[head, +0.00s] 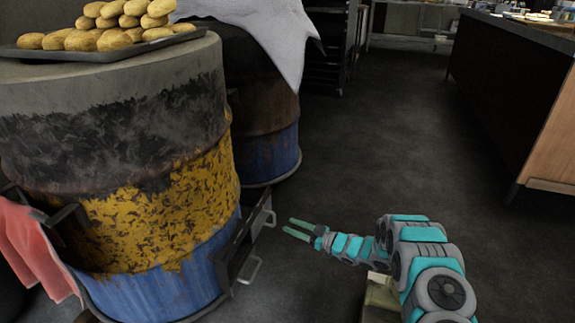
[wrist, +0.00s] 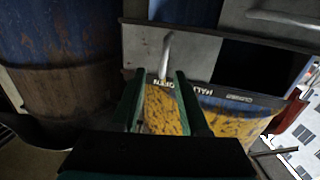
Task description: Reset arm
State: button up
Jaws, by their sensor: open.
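My gripper (head: 289,225) is open and empty, low over the dark floor just right of the front barrel oven (head: 165,205). Its two green fingers point left toward the barrel's small metal door (head: 246,240), with a gap between them and the door in the head view. In the wrist view the parted fingers (wrist: 158,78) frame part of a yellow and blue painted surface. A metal handle (wrist: 165,55) stands just beyond the fingertips there. My arm stretches out at the lower right of the head view.
A tray (head: 120,50) with stacked bread loaves lies on the front barrel. A second barrel (head: 268,140) with a pale cloth (head: 262,30) stands behind. A red cloth (head: 32,245) hangs at left. A counter (head: 515,90) is at right. Open floor (head: 390,140) lies between.

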jog(key=w+d+r+m+t+h+p, duration=0.1)
jog(key=w+d+r+m+h+p, duration=0.1)
jog(key=w+d+r+h, duration=0.35)
jog(key=w+d+r+m+t+h+p, duration=0.1)
jog(key=w+d+r+m+h, duration=0.1)
jog(key=d+r+h, duration=0.55)
jog(key=s+d+r+m+g+h+p, duration=0.25)
jog(key=s+d+r+m+h, duration=0.2)
jog(key=s+d+r, duration=0.85)
jog(key=s+a+r+m+g+h+p, duration=0.15)
jog(key=s+r, duration=0.25)
jog(key=s, duration=0.5)
jog(key=s+a+r+m+g+p, duration=0.15)
jog(key=s+r, duration=0.25)
jog(key=s, duration=0.4)
jog(key=s+a+r+g+y+p, duration=0.1)
jog(key=s+a, duration=0.3)
jog(key=s, duration=0.7)
jog(key=s+a+r+g+y+p, duration=0.1)
jog(key=s+a+g, duration=0.3)
jog(key=s, duration=0.7)
jog(key=s+a+r+g+y, duration=0.1)
jog(key=s+a, duration=0.3)
jog(key=s, duration=0.7)
jog(key=shift+s+a+r+g+y+p, duration=0.2)
jog(key=shift+s+a+g+y+p, duration=0.15)
jog(key=shift+g, duration=0.4)
jog(key=shift+w+d+m, duration=0.1)
jog(key=shift+d+m, duration=0.15)
